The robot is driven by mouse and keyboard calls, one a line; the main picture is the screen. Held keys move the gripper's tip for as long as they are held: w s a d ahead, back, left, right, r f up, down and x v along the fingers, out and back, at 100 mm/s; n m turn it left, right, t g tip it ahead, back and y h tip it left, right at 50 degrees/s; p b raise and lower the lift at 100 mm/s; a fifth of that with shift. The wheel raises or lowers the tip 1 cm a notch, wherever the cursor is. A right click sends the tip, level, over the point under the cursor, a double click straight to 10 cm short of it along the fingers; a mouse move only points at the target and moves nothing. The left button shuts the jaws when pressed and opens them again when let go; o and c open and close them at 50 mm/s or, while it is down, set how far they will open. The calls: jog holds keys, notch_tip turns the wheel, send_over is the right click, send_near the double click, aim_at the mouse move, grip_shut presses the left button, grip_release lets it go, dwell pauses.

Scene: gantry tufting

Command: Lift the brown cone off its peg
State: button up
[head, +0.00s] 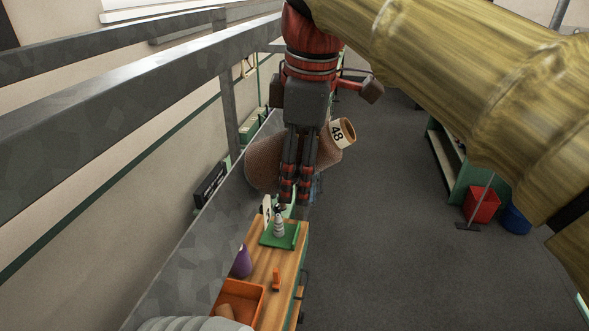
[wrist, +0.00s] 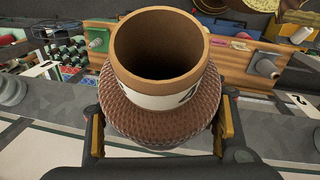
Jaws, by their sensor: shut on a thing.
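The brown cone (head: 262,166) is a wide, textured body of brown yarn on a tan tube with a white "48" label (head: 337,134). My gripper (head: 288,192) is shut on it, and the fingers cover part of its body in the head view. In the wrist view the cone (wrist: 165,112) fills the middle, its open tube end facing the camera, with a finger on each side. It appears tilted and held above the bench. A bare pale peg (head: 279,228) stands on a green base (head: 282,240) below. I cannot tell whether that is the cone's own peg.
The wooden bench (head: 262,270) holds a purple cone (head: 242,262), an orange block (head: 276,281) and an orange tray (head: 260,300). A grey metal beam (head: 130,88) runs along the left. A red bin (head: 481,206) and blue bin (head: 515,219) stand right. The floor between is clear.

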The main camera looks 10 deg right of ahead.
jog(key=shift+d+r, duration=0.2)
dwell(0.3)
jog(key=s+d+r+p, duration=0.4)
jog(key=d+r, duration=0.3)
jog(key=d, duration=0.3)
jog(key=shift+d+r+p, duration=0.15)
jog(key=shift+r+p, duration=0.15)
dwell(1.4)
jog(key=shift+w, duration=0.2)
